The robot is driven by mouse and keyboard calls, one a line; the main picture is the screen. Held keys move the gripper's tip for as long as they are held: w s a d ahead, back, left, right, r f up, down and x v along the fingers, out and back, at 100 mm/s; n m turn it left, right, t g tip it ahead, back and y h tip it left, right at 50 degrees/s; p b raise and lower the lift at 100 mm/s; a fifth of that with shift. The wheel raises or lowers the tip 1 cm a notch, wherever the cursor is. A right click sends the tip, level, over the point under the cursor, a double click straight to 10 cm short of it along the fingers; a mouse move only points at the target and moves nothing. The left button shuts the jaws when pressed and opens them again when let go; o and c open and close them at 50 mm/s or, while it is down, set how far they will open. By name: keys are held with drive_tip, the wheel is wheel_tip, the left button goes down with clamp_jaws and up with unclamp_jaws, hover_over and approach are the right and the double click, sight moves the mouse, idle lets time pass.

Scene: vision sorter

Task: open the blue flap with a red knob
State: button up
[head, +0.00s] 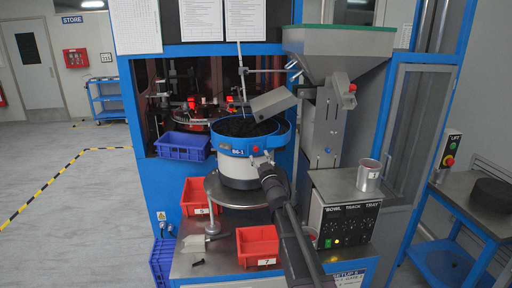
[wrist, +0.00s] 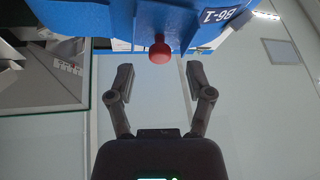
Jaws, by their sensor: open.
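The blue flap (wrist: 125,18) fills the top of the wrist view, with its red knob (wrist: 160,52) pointing down toward my gripper. In the head view the red knob (head: 256,149) shows on the front of the blue bowl rim (head: 229,143), right of the label. My gripper (wrist: 160,78) is open, with one finger on each side of the knob's line and nothing between them. The knob appears just beyond the fingertips; I cannot tell the exact gap. In the head view my arm reaches up to the bowl's front and partly hides its lower side.
Dark parts (head: 240,127) lie in the bowl. A grey chute (head: 273,103) leans over its right side. A control box (head: 345,222) with a metal cup (head: 368,175) stands right. Red bins (head: 257,246) (head: 196,196) sit on the bench left of my arm. A blue crate (head: 183,146) is behind left.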

sight(257, 151)
drive_tip(key=shift+p+x, duration=0.6)
drive_tip(key=shift+x, duration=1.5)
clamp_jaws()
